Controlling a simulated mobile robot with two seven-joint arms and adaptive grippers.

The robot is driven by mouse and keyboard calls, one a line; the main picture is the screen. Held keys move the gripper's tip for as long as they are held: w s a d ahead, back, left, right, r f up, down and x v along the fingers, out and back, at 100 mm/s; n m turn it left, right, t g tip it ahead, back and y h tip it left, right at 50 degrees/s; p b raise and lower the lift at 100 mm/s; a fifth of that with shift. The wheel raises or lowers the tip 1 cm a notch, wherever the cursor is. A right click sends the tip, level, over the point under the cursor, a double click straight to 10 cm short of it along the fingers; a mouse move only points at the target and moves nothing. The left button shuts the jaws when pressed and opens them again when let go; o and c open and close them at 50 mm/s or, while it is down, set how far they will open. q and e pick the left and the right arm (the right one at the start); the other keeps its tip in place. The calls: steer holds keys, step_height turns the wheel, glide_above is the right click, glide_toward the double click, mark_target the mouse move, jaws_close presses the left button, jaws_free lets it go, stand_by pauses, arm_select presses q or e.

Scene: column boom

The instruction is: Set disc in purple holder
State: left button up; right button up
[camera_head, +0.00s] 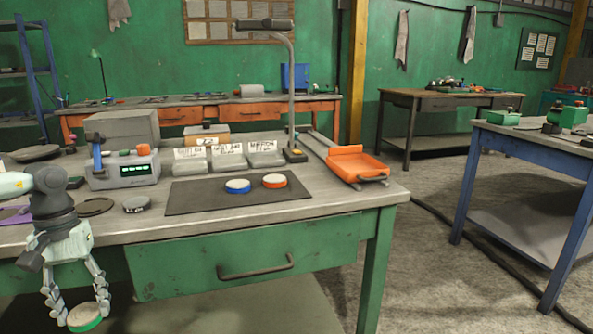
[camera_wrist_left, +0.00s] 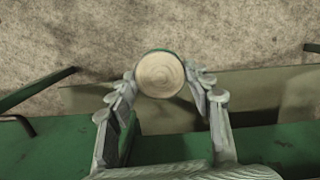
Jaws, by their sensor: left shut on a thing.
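A round disc with a pale top and green rim (camera_head: 84,318) is held between the fingertips of my left gripper (camera_head: 76,311). The gripper points down in front of the workbench's front edge, at the lower left, below tabletop height in the picture. In the left wrist view the disc (camera_wrist_left: 159,74) sits between the two fingers (camera_wrist_left: 160,88). A flat purple piece (camera_head: 12,215), which may be the purple holder, lies on the bench at the far left; my left arm hides part of it. My right gripper is not in view.
A dark mat (camera_head: 215,205) on the workbench carries a blue-rimmed disc (camera_head: 237,186) and an orange-rimmed disc (camera_head: 274,181). A grey device with a display (camera_head: 132,170), a dark round plate (camera_head: 96,207) and a small grey puck (camera_head: 136,204) stand nearby. An orange tray (camera_head: 354,162) is at the right.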

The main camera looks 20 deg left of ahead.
arm_select(q)
steer(key=w+d+f+m, duration=0.2)
steer(key=d+f, duration=0.5)
steer(key=d, duration=0.4)
steer(key=w+d+r+m, duration=0.2)
steer(key=w+d, duration=0.1)
steer(key=d, duration=0.6)
steer(key=w+d+r+m, duration=0.3)
steer(key=d, duration=0.7)
steer(key=shift+w+d+y, duration=0.15)
steer(key=shift+w+y, duration=0.2)
steer(key=shift+y, duration=0.05)
